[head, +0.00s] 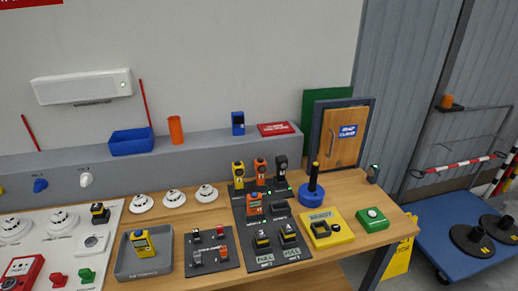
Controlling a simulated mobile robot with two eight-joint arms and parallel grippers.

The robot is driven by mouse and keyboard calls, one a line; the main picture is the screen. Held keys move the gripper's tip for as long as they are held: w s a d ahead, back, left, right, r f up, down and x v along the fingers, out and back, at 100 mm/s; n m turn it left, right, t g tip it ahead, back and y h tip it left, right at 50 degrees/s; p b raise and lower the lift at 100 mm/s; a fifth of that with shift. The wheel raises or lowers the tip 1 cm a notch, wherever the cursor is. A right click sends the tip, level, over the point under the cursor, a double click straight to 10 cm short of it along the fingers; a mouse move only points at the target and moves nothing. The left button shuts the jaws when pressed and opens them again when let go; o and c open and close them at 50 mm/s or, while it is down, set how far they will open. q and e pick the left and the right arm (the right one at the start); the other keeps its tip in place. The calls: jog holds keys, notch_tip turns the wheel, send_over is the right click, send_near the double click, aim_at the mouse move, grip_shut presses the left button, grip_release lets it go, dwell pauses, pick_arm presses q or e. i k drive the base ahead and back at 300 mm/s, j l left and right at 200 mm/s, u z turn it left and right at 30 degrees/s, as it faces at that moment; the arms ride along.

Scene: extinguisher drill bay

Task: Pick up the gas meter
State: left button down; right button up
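I cannot tell for sure which item is the gas meter. A yellow handheld device (141,243) with a dark screen leans in a grey tray (166,265) at the front left of the wooden bench. A similar orange handheld device (254,204) stands on the dark board in the middle of the bench. A small blue device (238,123) stands on the grey ledge behind. Neither of my grippers shows in the head view, and nothing is seen held.
Handheld units in yellow, orange and black (260,171) stand behind the orange device. A blue post stand (311,187), yellow box (326,229) and green box (372,219) are at right. Smoke detectors (174,198) line the left. Bare wood (205,218) shows between the boards.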

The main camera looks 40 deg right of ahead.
aim_at(238, 123)
jog(key=z, duration=1.2)
